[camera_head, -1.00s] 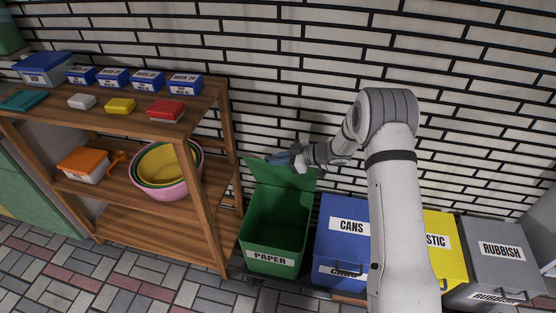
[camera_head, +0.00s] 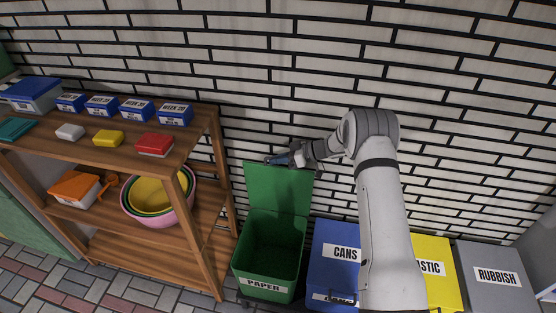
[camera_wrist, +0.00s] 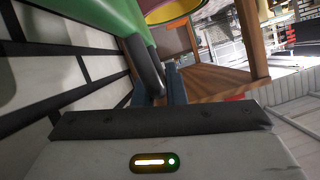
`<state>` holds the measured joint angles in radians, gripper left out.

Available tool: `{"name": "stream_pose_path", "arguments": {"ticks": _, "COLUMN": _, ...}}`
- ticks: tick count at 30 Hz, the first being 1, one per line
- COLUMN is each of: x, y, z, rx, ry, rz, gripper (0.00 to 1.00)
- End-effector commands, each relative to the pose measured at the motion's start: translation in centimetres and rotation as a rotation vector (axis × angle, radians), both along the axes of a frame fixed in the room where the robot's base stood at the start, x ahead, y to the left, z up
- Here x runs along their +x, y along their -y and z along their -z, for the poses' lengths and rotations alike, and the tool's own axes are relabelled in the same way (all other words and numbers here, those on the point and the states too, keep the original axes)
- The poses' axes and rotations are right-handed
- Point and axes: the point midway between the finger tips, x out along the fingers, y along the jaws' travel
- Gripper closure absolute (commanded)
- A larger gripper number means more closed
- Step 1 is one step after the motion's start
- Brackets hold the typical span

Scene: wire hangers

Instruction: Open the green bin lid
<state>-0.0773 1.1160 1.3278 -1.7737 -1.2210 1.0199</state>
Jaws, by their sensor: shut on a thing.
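The green bin (camera_head: 268,262), labelled PAPER, stands on the floor between the shelf and the blue bin. Its green lid (camera_head: 278,188) is raised and stands nearly upright at the back, near the brick wall, so the dark inside of the bin shows. My gripper (camera_head: 279,159) is at the lid's top edge, shut on it. In the wrist view the lid (camera_wrist: 110,18) runs along the upper left, and the fingers of my gripper (camera_wrist: 160,84) meet at its edge. The exact contact is partly hidden there.
The wooden shelf (camera_head: 205,222) with boxes and nested bowls (camera_head: 158,195) stands close on the left. To the right are the blue CANS bin (camera_head: 333,240), a yellow bin (camera_head: 433,270) partly behind my arm, and the grey RUBBISH bin (camera_head: 495,272). The brick wall (camera_head: 450,130) is close behind.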

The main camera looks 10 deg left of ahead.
Motion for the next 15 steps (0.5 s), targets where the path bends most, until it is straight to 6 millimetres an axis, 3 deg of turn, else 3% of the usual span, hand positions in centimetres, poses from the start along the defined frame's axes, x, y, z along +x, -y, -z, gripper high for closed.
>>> {"name": "stream_pose_path", "arguments": {"ticks": 4, "x": -0.05, "y": 0.18, "z": 0.38, "rx": -0.004, "ry": -0.005, "rz": 0.004, "gripper": 1.0}}
{"name": "stream_pose_path", "arguments": {"ticks": 5, "x": -0.06, "y": 0.18, "z": 0.39, "rx": -0.004, "ry": -0.005, "rz": 0.004, "gripper": 0.88}}
{"name": "stream_pose_path", "arguments": {"ticks": 6, "x": -0.06, "y": 0.19, "z": 0.39, "rx": -0.004, "ry": -0.005, "rz": 0.004, "gripper": 0.84}}
{"name": "stream_pose_path", "arguments": {"ticks": 12, "x": -0.03, "y": 0.16, "z": 0.21, "rx": -0.001, "ry": -0.003, "rz": 0.003, "gripper": 0.68}}
{"name": "stream_pose_path", "arguments": {"ticks": 15, "x": -0.02, "y": 0.16, "z": 0.17, "rx": -0.001, "ry": -0.002, "rz": 0.003, "gripper": 0.67}}
